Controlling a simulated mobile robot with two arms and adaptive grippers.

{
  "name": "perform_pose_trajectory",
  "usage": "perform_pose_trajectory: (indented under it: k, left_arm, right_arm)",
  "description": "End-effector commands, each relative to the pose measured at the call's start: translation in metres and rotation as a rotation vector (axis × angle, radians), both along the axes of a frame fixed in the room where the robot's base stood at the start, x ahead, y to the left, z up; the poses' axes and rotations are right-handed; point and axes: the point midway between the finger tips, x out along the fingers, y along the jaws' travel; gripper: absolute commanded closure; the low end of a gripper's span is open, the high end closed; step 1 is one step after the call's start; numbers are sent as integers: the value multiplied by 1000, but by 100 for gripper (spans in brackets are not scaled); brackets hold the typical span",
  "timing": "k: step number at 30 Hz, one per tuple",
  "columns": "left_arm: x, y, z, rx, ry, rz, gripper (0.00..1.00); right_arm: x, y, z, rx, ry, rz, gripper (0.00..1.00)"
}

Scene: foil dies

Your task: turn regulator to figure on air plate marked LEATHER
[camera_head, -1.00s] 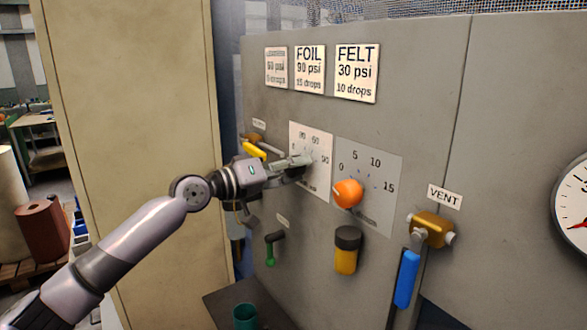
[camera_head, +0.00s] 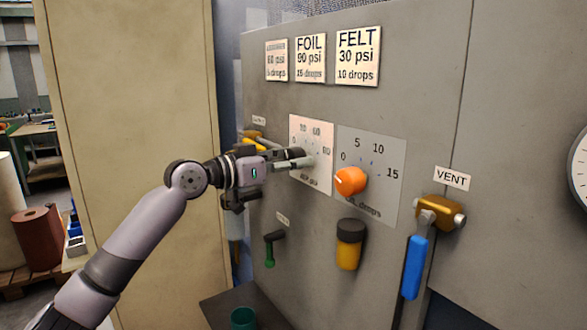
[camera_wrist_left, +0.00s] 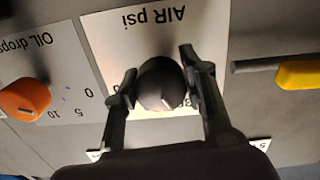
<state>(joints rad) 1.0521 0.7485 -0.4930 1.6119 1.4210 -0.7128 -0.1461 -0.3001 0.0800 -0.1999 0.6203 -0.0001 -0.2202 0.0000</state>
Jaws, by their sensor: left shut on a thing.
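The air regulator knob (camera_wrist_left: 160,84) is dark grey and round, in front of the AIR psi dial plate (camera_wrist_left: 112,38). My left gripper (camera_wrist_left: 161,88) is shut on it, one finger on each side. The knob's pale pointer mark faces the bottom of the upside-down left wrist view; the figure there is partly hidden. In the head view the left gripper (camera_head: 305,160) covers the knob and part of the air dial (camera_head: 310,122). The leftmost air plate (camera_head: 277,61) has a blurred heading, apparently LEATHER, and a figure that looks like 60 psi. My right gripper is out of view.
An orange oil knob (camera_head: 350,181) sits close right of the air knob. Below are a yellow-black cylinder (camera_head: 348,245) and a green-handled valve (camera_head: 270,250). A blue VENT lever (camera_head: 414,268) is further right. A yellow handle (camera_wrist_left: 298,75) lies beside the gripper.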

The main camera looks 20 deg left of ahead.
Motion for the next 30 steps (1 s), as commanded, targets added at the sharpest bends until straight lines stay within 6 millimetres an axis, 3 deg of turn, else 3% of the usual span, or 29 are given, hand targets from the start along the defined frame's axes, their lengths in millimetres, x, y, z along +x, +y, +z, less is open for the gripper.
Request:
perform_pose_trajectory:
  k: [18,30]
  left_arm:
    - [1,1,-2,453,-350,-1,89]
    - [1,1,0,639,-496,-2,89]
  right_arm:
    - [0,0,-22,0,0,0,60]
    - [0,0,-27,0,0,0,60]
